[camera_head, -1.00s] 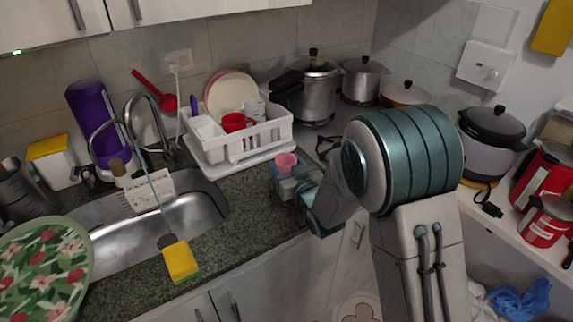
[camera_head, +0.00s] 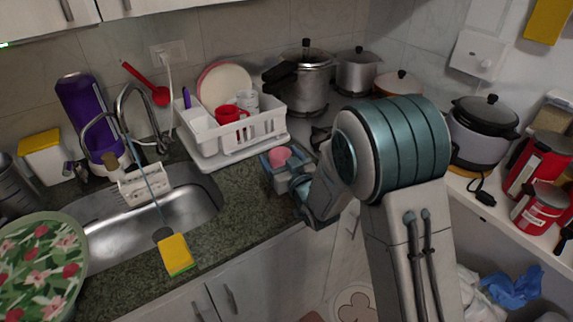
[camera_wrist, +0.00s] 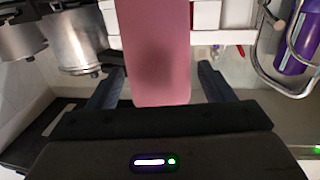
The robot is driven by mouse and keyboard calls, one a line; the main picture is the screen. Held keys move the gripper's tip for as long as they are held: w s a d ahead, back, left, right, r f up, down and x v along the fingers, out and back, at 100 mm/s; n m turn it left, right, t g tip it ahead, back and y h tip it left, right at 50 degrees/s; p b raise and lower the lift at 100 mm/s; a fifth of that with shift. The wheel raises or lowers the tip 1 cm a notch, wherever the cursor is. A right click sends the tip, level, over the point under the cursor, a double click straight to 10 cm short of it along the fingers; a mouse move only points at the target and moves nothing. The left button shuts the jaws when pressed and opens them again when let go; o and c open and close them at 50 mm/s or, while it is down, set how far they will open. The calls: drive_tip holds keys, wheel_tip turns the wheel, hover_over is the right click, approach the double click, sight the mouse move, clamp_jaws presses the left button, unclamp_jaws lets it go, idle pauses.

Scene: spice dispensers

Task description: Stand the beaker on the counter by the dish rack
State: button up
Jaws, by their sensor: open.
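The pink beaker (camera_head: 280,157) is at the counter's front part, just right of and in front of the white dish rack (camera_head: 250,134). It looks tilted, and its opening does not show clearly. My gripper (camera_head: 279,167) is around its lower part in the head view. In the wrist view the beaker (camera_wrist: 157,40) fills the space between the two dark fingers of my gripper (camera_wrist: 160,70), with a small gap at each side. The jaws are open. Whether the beaker's base touches the counter is hidden by my gripper.
The rack holds plates, a red mug (camera_head: 229,114) and a white cup. A steel sink (camera_head: 160,215) lies to the left, with a yellow sponge (camera_head: 175,253) at its front. Pots (camera_head: 303,85) stand behind right. Bare granite counter (camera_head: 225,180) shows in front of the rack.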

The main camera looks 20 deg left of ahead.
drive_tip(key=shift+s+d+r, duration=0.1)
drive_tip(key=shift+r, duration=0.05)
drive_tip(key=b+v, duration=0.3)
drive_tip(key=v, duration=0.9)
drive_tip(key=d+m+g+h, duration=0.45)
drive_tip(key=d+h, duration=0.45)
drive_tip(key=d, duration=0.8)
drive_tip(key=s+d+m+g+h, duration=0.1)
drive_tip(key=s+d+m+g, duration=0.1)
drive_tip(key=s, duration=0.7)
drive_tip(key=s+d+r+m+g+h, duration=0.1)
drive_tip(key=s+d+m+g, duration=0.1)
drive_tip(key=s+d+g, duration=0.2)
drive_tip(key=s+d, duration=0.3)
drive_tip(key=s, duration=0.1)
drive_tip(key=shift+s+d+r+h, duration=0.15)
drive_tip(key=shift+s+r+h, duration=0.1)
drive_tip(key=shift+s+h, duration=0.15)
